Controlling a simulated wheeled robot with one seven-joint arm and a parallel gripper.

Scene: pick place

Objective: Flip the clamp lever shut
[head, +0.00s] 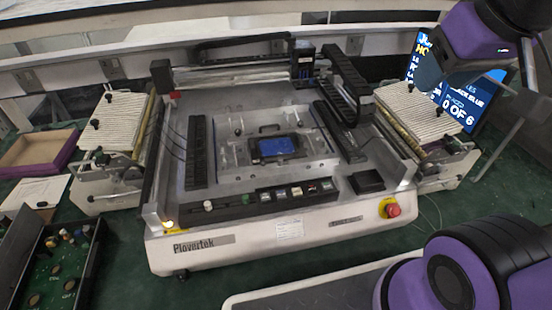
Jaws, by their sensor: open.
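A fixture plate (226,150) sits in the middle of the white Plovertek machine (255,245). A blue rectangular piece (277,146) lies in a dark frame at its centre. Small upright knobs or levers stand on the plate, one at its left (238,130) and one at its back right (290,119). They are too small to tell which is the clamp lever or whether it is open. My purple arm shows at the top right and bottom right, but its gripper is not in view.
A red stop button (392,210) sits at the machine's front right corner. Ribbed side units stand at left (117,122) and right (408,106). A dark cable chain (347,78) and a screen (462,95) are at the right.

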